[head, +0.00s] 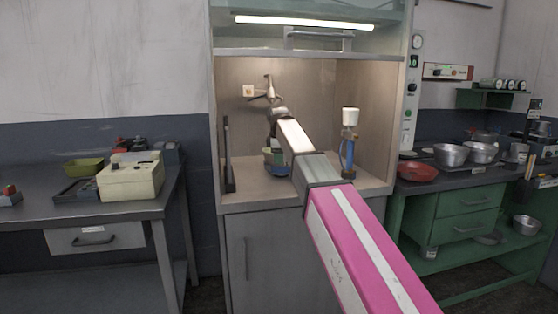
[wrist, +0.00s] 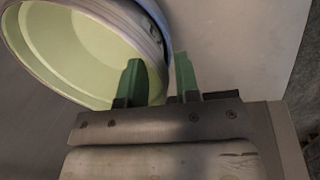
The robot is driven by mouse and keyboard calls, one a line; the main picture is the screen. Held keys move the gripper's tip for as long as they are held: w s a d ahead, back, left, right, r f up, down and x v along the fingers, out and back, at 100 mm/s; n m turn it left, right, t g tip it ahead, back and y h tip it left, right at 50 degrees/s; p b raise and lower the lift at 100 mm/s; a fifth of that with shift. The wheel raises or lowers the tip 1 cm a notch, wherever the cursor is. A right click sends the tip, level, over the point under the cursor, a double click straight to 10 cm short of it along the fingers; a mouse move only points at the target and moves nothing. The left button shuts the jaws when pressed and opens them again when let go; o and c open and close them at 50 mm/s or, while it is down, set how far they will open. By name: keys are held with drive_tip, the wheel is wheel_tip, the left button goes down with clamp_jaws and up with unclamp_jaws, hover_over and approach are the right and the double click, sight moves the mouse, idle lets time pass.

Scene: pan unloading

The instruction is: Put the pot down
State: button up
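The pot (head: 271,163) shows in the head view inside the lit fume hood, partly hidden behind my arm. It has a bluish outside. In the wrist view the pot (wrist: 75,50) fills the upper left, tilted in the picture, with a pale green inside. My gripper (wrist: 158,72) has green fingers, one over the inside of the pot and one outside its wall. The fingers are close on the wall, and the gripper looks shut on it. The pot is low over the hood's work surface (head: 250,190); I cannot tell whether it touches.
A dark upright piece (head: 227,155) is at the left edge. A tap (head: 268,88) is on the back wall. The front left of the hood floor is clear.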

drive_tip(key=v, duration=1.1)
drive_tip(key=shift+r, duration=0.35)
drive_tip(key=shift+s, duration=0.1)
